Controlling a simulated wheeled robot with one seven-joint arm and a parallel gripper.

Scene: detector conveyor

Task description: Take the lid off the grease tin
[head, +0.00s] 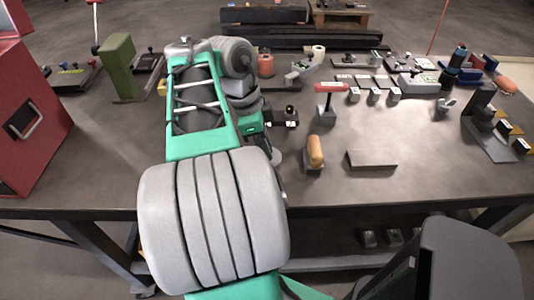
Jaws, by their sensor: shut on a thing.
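My arm reaches over the workbench, left of centre in the head view. Its teal wrist (250,128) points down near the middle of the bench. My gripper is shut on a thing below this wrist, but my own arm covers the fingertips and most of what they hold. A dark grey rounded edge (283,160) shows just right of my arm; I cannot tell whether it belongs to the grease tin. I cannot make out the tin or its lid with certainty.
A dark fixture with a black knob (286,117) stands right beside the wrist. A red-handled tool (330,90), a wooden-handled piece (315,152) and a flat grey block (371,159) stand further right. A green upright block (121,68) and red cabinet (32,120) are left.

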